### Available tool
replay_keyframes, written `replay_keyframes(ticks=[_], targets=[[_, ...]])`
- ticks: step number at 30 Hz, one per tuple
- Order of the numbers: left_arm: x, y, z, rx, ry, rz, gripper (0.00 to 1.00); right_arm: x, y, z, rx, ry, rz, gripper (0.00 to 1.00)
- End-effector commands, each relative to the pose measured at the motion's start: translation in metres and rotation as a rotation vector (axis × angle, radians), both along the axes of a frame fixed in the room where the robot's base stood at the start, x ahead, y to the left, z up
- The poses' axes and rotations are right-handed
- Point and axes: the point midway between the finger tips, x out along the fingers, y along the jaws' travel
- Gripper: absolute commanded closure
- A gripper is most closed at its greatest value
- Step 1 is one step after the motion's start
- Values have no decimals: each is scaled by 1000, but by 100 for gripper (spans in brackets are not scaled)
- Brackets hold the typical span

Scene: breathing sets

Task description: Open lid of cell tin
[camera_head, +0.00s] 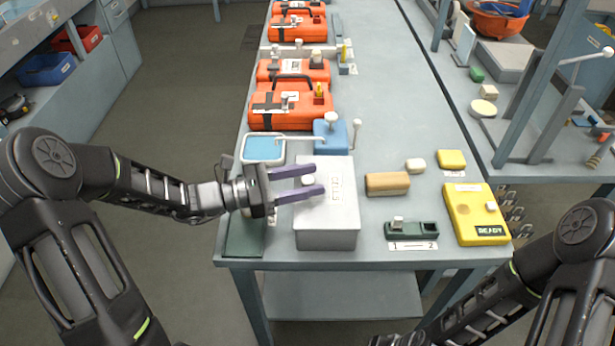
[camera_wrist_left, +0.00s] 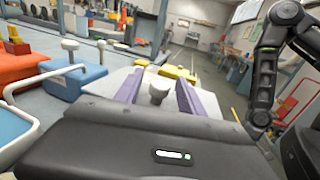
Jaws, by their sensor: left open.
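The cell tin (camera_head: 327,222) is a light grey box near the front edge of the table, with its lid shut. A small white knob (camera_head: 308,180) stands on the lid toward its left side. My left gripper (camera_head: 319,181) is open, and its two purple fingers reach over the lid from the left, one on either side of the knob. In the left wrist view the knob (camera_wrist_left: 158,92) shows between the fingers, with no clear contact.
A blue block with a white lever (camera_head: 331,137) and a blue-topped tray (camera_head: 264,150) stand behind the tin. A tan block (camera_head: 387,183), a green switch block (camera_head: 411,230) and a yellow READY box (camera_head: 477,214) are to the right. Orange cases (camera_head: 290,106) line the back.

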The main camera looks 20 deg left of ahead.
Motion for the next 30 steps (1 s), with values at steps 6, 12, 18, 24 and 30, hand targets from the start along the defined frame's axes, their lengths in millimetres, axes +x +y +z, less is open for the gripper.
replay_keyframes(ticks=[6, 12, 18, 24, 30], targets=[[1, -2, 0, 1, 0, 0, 54, 0, 0, 0, 0, 0, 0, 64], [1, -2, 0, 1, 0, 0, 64, 0, 0, 0, 0, 0, 0, 64], [1, -2, 0, 1, 0, 0, 81, 0, 0, 0, 0, 0, 0, 64], [1, -1, 0, 1, 0, 0, 97, 0, 0, 0, 0, 0, 0, 64], [1, -1, 0, 1, 0, 0, 100, 0, 0, 0, 0, 0, 0, 64]])
